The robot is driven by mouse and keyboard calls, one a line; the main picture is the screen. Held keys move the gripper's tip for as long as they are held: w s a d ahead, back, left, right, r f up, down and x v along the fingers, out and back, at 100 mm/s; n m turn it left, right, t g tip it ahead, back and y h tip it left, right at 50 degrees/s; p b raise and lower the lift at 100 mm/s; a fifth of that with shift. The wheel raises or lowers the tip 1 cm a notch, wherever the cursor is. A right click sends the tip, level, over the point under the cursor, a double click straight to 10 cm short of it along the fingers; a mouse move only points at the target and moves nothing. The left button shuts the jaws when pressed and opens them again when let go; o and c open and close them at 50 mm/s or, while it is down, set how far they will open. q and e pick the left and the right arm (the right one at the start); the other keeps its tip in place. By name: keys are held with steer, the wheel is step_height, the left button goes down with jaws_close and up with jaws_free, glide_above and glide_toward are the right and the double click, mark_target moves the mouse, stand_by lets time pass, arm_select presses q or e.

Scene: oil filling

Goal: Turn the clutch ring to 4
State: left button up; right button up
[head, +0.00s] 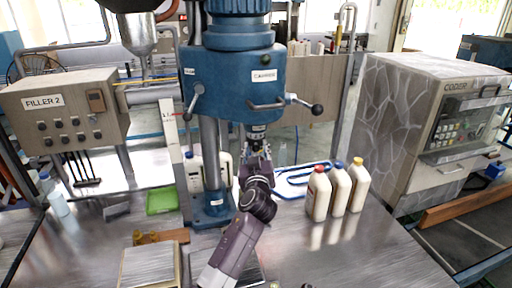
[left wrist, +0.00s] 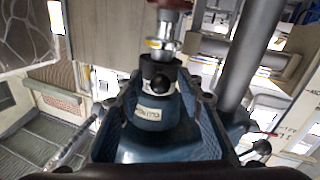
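The blue capper (head: 230,80) stands at the centre, with its spindle coming down under the blue head. A dark collar with markings (head: 257,131) shows on the spindle. In the left wrist view the scene appears upside down, with a dark ring (left wrist: 160,72) carrying a black knob, next to a silver section. My left gripper (head: 256,153) points up at the spindle from below. Its fingers appear apart, one on each side of the spindle; contact with the ring cannot be told. The number set on the ring is too small to read. My right gripper is out of view.
Three white bottles (head: 340,190) with red, blue and yellow caps stand right of my arm. The capper's column (head: 210,150) and lever handles are close by. The filler box (head: 65,108) is at left, the coder (head: 430,130) at right.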

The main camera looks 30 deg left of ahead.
arm_select(q)
steer(key=shift+c, duration=0.3)
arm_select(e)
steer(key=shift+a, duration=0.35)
arm_select(q)
steer(key=c, duration=0.5)
jaws_close()
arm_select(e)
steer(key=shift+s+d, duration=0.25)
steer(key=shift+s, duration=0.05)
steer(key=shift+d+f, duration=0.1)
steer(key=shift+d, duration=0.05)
